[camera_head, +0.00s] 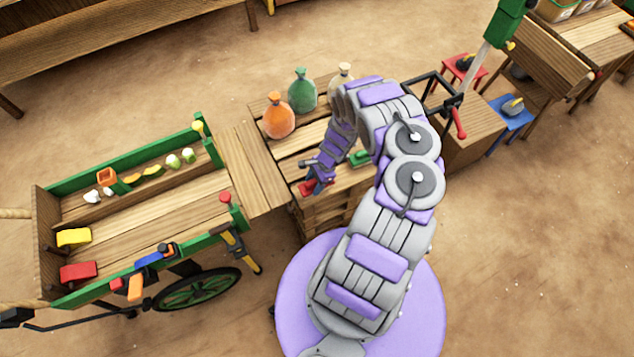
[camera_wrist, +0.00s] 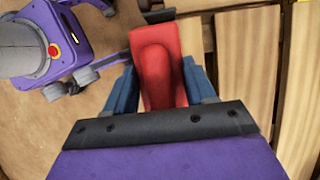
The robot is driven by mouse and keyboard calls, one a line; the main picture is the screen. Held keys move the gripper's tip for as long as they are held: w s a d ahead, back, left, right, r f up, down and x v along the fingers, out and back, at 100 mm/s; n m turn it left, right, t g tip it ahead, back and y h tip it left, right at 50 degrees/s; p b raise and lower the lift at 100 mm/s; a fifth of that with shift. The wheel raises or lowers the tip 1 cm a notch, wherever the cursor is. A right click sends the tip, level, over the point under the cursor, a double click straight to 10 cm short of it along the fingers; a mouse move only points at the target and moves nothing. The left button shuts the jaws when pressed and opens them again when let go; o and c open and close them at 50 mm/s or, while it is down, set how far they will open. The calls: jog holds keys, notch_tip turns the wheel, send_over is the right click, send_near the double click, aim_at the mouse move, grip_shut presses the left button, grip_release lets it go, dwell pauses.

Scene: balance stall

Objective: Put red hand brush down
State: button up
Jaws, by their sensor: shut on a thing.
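The red hand brush (camera_head: 311,188) is low over the front left part of the stacked wooden pallets (camera_head: 287,146). In the wrist view the brush (camera_wrist: 157,52) lies between the two blue fingers of my gripper (camera_wrist: 160,84), which is shut on it. In the head view my gripper (camera_head: 317,178) points down at the pallets' front edge. I cannot tell whether the brush touches the slats. Its underside is hidden.
Orange (camera_head: 278,120), green (camera_head: 302,95) and cream (camera_head: 341,77) sacks stand at the pallets' back. A green object (camera_head: 359,157) lies to the brush's right, partly behind my arm. A green-sided cart (camera_head: 140,220) stands left, joined by a plank ramp (camera_head: 254,165).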

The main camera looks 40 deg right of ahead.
jog(key=w+d, duration=0.1)
jog(key=d+b, duration=0.1)
jog(key=w+d, duration=0.1)
jog(key=shift+w+d+f+b, duration=0.25)
jog(key=shift+w+b, duration=0.05)
jog(key=shift+b, duration=0.1)
notch_tip(320, 180, down, 4)
jog(key=shift+r+b, duration=0.25)
jog(key=shift+b, duration=0.7)
jog(key=shift+r, duration=0.1)
jog(key=o, duration=1.2)
